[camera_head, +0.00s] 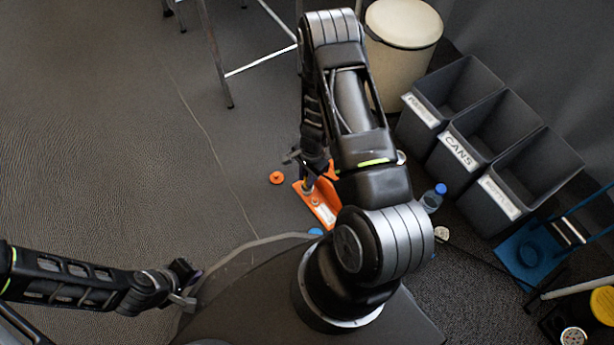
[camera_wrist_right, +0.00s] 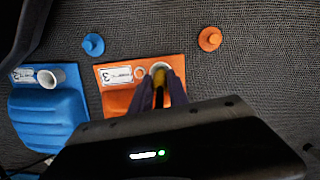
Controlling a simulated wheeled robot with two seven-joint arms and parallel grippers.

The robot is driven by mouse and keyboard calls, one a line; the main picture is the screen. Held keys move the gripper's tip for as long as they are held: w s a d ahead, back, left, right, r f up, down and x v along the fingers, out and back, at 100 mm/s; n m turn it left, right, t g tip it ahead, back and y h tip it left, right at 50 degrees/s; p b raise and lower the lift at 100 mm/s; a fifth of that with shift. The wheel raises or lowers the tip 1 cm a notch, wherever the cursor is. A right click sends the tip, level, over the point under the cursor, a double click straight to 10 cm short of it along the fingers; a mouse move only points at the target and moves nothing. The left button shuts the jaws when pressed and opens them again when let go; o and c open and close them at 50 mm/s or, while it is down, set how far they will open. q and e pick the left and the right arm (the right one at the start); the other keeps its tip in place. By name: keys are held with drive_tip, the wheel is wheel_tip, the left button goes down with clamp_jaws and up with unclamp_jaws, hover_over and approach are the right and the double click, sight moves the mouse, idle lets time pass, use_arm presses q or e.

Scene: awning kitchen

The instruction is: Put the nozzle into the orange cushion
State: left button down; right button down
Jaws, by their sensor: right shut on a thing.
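The orange cushion (camera_head: 314,202) lies on the floor in front of me, partly hidden by my right arm. In the right wrist view the orange cushion (camera_wrist_right: 115,101) shows a white label and a round white opening (camera_wrist_right: 161,67). My right gripper (camera_wrist_right: 160,82) is over the cushion at that opening, shut on a thin yellow piece, which looks like the nozzle (camera_wrist_right: 159,98). Whether its tip is inside the opening or above it, I cannot tell. My left gripper (camera_head: 187,284) is low at the left, away from the cushion; its jaw opening is unclear.
A blue cushion (camera_wrist_right: 45,115) lies left of the orange one in the wrist view. An orange cap (camera_head: 277,178) and a blue cap (camera_wrist_right: 93,44) lie on the floor. Grey bins (camera_head: 465,153), a bottle (camera_head: 433,197) and a pedal bin (camera_head: 395,55) stand right. Left floor is clear.

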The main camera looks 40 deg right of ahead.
drive_tip(key=shift+f+b, duration=0.75)
drive_tip(key=shift+f, duration=0.25)
drive_tip(key=c, duration=0.7)
unclamp_jaws()
